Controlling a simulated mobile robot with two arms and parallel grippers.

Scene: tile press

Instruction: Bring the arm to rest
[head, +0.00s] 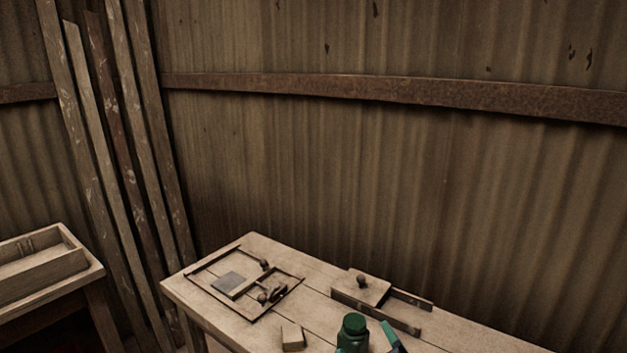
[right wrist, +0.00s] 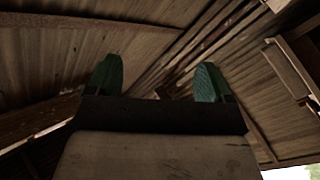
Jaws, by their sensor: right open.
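My right gripper (right wrist: 158,80) is open in the right wrist view. Its two teal fingers stand wide apart with nothing visible between them, facing corrugated walls or roof. In the head view, green parts of what looks like the same gripper (head: 373,335) rise at the bottom edge in front of the workbench (head: 320,318). On the bench, a flat wooden frame (head: 208,291) holds a grey square tile (head: 229,281) and small dark knobs. To its right, a wooden slider with a knob (head: 362,287) sits by dark rails (head: 376,312). My left gripper does not show.
A small wooden block (head: 292,338) lies near the front of the bench, left of the green parts. A wooden tray (head: 45,262) rests on a second table at the left. Several planks (head: 120,150) lean in the corner. A corrugated wall (head: 380,170) closes off the back.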

